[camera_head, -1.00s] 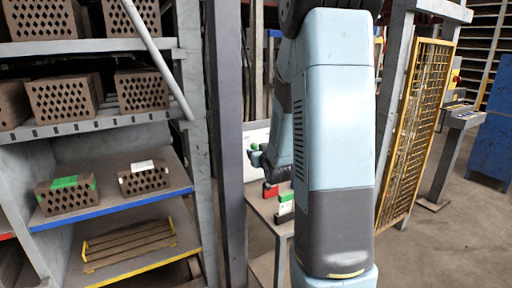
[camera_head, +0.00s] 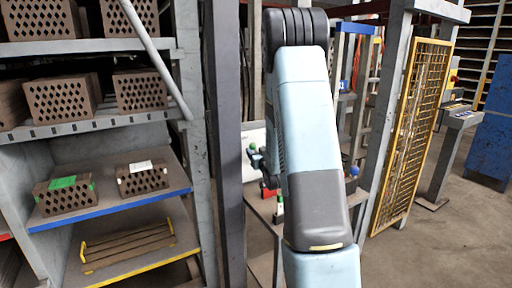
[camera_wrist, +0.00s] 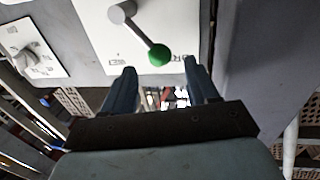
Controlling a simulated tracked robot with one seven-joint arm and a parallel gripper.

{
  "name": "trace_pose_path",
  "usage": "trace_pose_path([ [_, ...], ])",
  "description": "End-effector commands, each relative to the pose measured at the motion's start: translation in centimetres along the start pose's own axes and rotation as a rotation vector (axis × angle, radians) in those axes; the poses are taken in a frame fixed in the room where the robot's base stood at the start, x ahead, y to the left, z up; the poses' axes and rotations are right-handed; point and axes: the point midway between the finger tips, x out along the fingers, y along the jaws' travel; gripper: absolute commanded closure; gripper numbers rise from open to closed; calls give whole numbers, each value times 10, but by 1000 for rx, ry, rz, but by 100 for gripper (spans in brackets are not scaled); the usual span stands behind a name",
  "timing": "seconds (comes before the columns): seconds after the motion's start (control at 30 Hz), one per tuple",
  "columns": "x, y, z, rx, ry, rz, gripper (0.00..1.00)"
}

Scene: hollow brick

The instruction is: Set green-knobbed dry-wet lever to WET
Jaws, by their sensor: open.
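The green knob (camera_wrist: 159,54) sits at the end of a grey lever arm in the wrist view. The arm runs from a round pivot (camera_wrist: 121,11) down and right across a white panel (camera_wrist: 88,22). Small inverted lettering lies near the panel's edge on both sides of the knob, only partly legible. My gripper (camera_wrist: 158,68) is open, with one finger on each side of the knob's line. The knob appears at or just beyond the fingertips, and contact cannot be told. In the head view, the white panel (camera_head: 250,134) is partly hidden by my arm.
A second white plate with a grey rotary knob (camera_wrist: 24,57) is at the left in the wrist view. In the head view, a dark post (camera_head: 228,150) stands close left of my arm, beside a brick shelf (camera_head: 110,205).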

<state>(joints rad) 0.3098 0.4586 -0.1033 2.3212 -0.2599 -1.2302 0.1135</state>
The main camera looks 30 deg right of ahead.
Motion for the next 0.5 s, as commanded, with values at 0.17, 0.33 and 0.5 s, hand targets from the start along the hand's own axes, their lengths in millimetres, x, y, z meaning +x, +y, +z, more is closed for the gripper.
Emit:
trace_pose_path([
  [0.17,31,0,0,0,0,-1,41],
  [0.33,51,0,0,1,0,1,41],
  [0.5,61,1,0,1,-1,1,41],
])
